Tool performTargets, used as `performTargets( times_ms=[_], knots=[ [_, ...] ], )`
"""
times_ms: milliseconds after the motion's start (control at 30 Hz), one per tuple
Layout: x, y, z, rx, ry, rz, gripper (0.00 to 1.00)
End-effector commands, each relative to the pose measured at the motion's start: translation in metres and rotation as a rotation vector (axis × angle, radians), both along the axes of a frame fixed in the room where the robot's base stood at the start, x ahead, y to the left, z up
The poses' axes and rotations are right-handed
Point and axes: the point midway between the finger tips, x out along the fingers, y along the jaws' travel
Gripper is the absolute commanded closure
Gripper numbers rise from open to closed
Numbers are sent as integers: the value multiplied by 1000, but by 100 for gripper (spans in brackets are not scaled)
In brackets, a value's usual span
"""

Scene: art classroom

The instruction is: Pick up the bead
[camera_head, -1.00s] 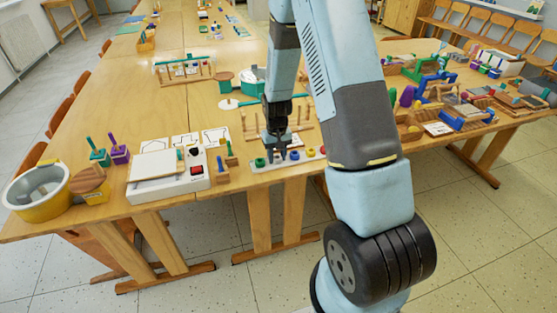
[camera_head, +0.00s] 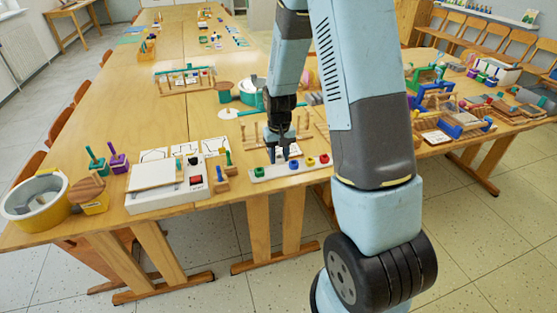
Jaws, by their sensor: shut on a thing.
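A pale strip (camera_head: 263,178) lies near the front edge of the table. A green bead (camera_head: 259,171), a blue bead (camera_head: 293,164), a yellow bead (camera_head: 310,161) and a red bead (camera_head: 323,158) stand on it in a row. My gripper (camera_head: 281,159) points down just above and behind the strip, over the gap between the green and blue beads. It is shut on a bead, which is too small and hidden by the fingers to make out.
A white box with a red part (camera_head: 160,203) stands left of the strip, with small wooden pegged blocks (camera_head: 221,184) between them. A wooden rack (camera_head: 305,138) stands behind my gripper. Colourful toys crowd the right table. The middle of the long table (camera_head: 130,110) is mostly clear.

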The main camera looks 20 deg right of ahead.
Motion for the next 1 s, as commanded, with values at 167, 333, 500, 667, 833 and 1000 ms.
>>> performTargets(
  times_ms=[167,333,500,667,833,1000],
  knots=[
    [-29,0,27,0,-1,0,91],
    [-62,-1,41,0,-2,0,91],
    [-86,-1,52,0,-2,0,91],
    [-100,-2,58,0,-2,0,91],
    [-107,-2,60,0,0,0,91],
    [-108,-2,61,0,0,0,91]
  ],
)
